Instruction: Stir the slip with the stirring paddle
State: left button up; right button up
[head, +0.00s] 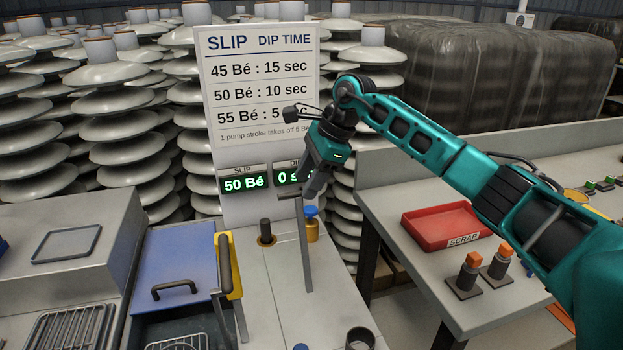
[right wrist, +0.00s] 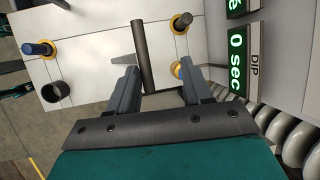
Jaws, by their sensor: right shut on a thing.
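My right gripper (head: 312,190) is in front of the sign, above the pale worktop. It is shut on the stirring paddle (head: 304,250), a long thin grey bar that hangs down nearly upright over the worktop. In the right wrist view the paddle's dark grey shaft (right wrist: 144,50) shows by the fingers of the right gripper (right wrist: 160,78). The slip readout (head: 244,180) shows 50 Bé. The blue lid (head: 180,250) with a dark handle lies at the left; no slip surface is clearly visible. My left gripper is not in view.
A dark post (head: 266,228) in a yellow ring and a blue-topped yellow fitting (head: 311,222) stand near the paddle. A dark open cup (head: 360,338) is at the front. A red scrap tray (head: 440,226) sits on the right table. Insulator stacks (head: 115,100) fill the back.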

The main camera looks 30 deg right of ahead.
jog(key=shift+o, duration=0.8)
jog(key=shift+w+d+f, duration=0.15)
jog(key=shift+w+f, duration=0.05)
jog(key=shift+w, duration=0.2)
jog(key=shift+o, duration=0.2)
jog(key=shift+s, duration=0.1)
jog(key=v, duration=1.3)
jog(key=shift+s+r, duration=0.15)
